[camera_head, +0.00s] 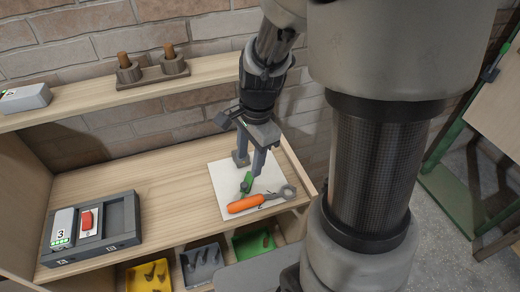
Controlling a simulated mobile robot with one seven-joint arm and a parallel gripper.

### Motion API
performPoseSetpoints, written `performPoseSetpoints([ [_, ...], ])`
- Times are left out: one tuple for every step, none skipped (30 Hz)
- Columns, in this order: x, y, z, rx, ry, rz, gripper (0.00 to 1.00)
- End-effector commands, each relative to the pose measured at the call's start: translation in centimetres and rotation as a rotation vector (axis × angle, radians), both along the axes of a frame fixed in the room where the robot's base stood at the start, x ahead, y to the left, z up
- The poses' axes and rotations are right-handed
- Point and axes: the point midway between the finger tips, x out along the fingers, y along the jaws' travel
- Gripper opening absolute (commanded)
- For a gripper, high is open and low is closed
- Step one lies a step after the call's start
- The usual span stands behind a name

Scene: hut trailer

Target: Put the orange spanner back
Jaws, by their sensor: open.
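The orange spanner (245,203) lies on a white sheet (222,172) at the right end of the wooden bench. It has an orange handle at the left and a grey ring-shaped head at the right. My gripper (249,166) points down over the sheet, behind the spanner. Its two fingers are apart, and it is not on the spanner. A small green object (246,183) shows by the fingertips, just behind the orange handle; I cannot tell whether it touches them.
A dark tray (123,240) at the left of the bench holds a box marked 3 and a red item. Yellow (134,281), grey (190,275) and green (243,249) bins sit below the front edge. An upper shelf (75,112) runs behind. The middle bench is clear.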

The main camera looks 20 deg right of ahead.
Motion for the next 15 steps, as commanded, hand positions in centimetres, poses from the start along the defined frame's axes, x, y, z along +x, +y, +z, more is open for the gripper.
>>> performPoseSetpoints([
  [-0.4, 0.3, 2.6, -0.005, -0.058, 0.105, 0.43],
  [-0.8, 0.4, 4.0, -0.013, -0.090, 0.180, 0.43],
  [-1.5, 0.6, 5.9, -0.028, -0.131, 0.285, 0.43],
  [-2.1, 0.7, 7.2, -0.045, -0.162, 0.364, 0.43],
  [-2.7, 0.7, 8.4, -0.062, -0.192, 0.442, 0.43],
  [-3.6, 0.8, 10.0, -0.094, -0.231, 0.546, 0.43],
  [-4.2, 0.9, 11.1, -0.118, -0.259, 0.622, 0.43],
  [-4.9, 0.8, 12.1, -0.147, -0.284, 0.697, 0.43],
  [-5.9, 0.8, 13.3, -0.187, -0.315, 0.790, 0.43],
  [-6.5, 0.7, 14.1, -0.218, -0.335, 0.854, 0.43],
  [-7.2, 0.6, 14.8, -0.248, -0.350, 0.914, 0.43],
  [-8.0, 0.5, 15.6, -0.288, -0.371, 0.986, 0.43],
  [-8.6, 0.4, 16.1, -0.317, -0.382, 1.036, 0.43],
  [-9.1, 0.4, 16.6, -0.344, -0.390, 1.080, 0.43],
  [-9.6, 0.3, 17.0, -0.374, -0.400, 1.129, 0.43],
])
